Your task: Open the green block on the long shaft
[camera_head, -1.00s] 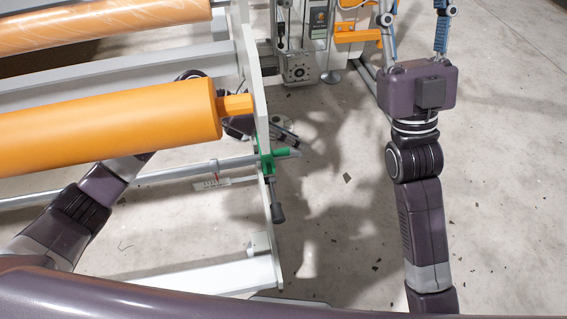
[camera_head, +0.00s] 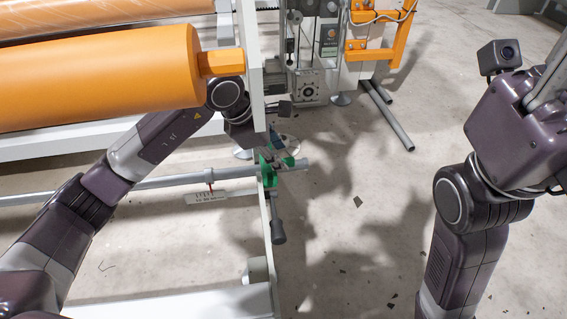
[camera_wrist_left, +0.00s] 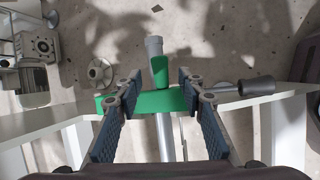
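The green block (camera_head: 268,170) sits on the long grey shaft (camera_head: 165,182) at the white end plate of the gantry. In the left wrist view the green block (camera_wrist_left: 150,102) lies ahead of my left gripper (camera_wrist_left: 160,78), with a raised green part between the fingertips. The left fingers are spread, one on each side, with gaps showing. In the head view my left gripper (camera_head: 278,150) is just above and behind the block, which it partly hides. My right gripper's body is at the right edge; its fingers are mostly out of frame.
A large orange roller (camera_head: 100,80) lies above the shaft, over my left arm. A dark-knobbed lever (camera_head: 278,225) hangs below the block. A label tag (camera_head: 208,198) hangs on the shaft. An orange bracket (camera_head: 375,50) stands at the back.

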